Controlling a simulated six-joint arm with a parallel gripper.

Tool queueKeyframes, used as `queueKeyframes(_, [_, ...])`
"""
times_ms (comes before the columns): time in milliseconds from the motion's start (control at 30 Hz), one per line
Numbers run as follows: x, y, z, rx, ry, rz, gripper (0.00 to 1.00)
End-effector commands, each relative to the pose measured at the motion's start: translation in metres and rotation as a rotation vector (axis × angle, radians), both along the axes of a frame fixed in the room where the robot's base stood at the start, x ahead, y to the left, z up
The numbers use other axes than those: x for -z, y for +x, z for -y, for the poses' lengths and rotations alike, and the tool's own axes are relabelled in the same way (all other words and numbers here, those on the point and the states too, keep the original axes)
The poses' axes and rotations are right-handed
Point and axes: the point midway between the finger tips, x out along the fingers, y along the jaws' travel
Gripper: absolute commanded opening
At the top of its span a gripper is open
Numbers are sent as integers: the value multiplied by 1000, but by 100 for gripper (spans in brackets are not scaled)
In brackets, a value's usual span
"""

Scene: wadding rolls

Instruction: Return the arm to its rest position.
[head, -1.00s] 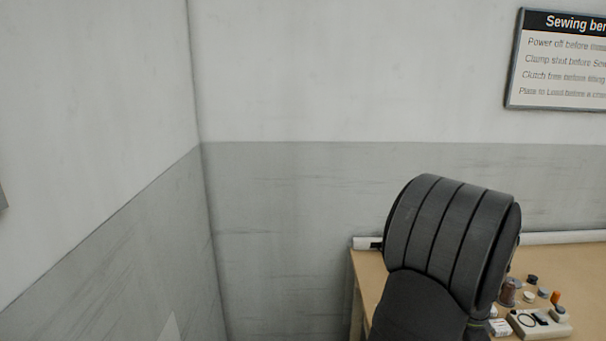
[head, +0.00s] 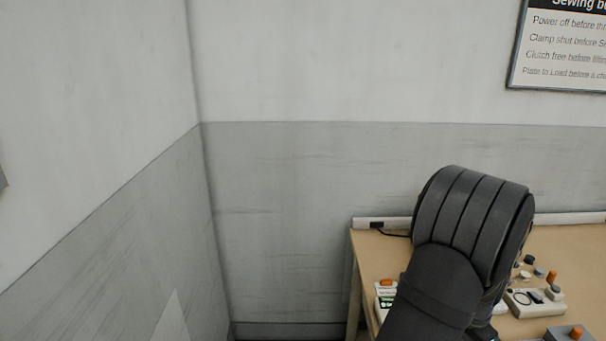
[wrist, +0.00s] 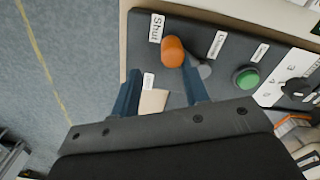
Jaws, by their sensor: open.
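My gripper (wrist: 160,68) shows in the wrist view as two blue fingers, spread apart with nothing held between them. An orange knob (wrist: 173,50) on a dark control panel (wrist: 135,42) appears just beyond the fingertips; I cannot tell how far apart they are in depth. A label reading "Shut" is beside the knob. A pale beige piece (wrist: 153,101) shows between the fingers. In the head view my dark arm stands in front of the bench, and my gripper is hidden there.
A green button (wrist: 246,78) and a black dial (wrist: 295,88) lie right of the knob. The wooden bench (head: 378,258) holds small controls and a pale box (head: 522,303). Grey walls (head: 290,220) meet in a corner at left. Floor (wrist: 65,45) is open beside the panel.

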Motion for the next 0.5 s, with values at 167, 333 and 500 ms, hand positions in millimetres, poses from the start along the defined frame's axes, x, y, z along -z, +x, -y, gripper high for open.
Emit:
queueKeyframes(167, [0, 1, 8, -133, -1, 1, 42])
queueKeyframes(333, [0, 2, 15, -263, -1, 1, 42])
queueKeyframes(500, [0, 4, 22, -393, 0, 1, 42])
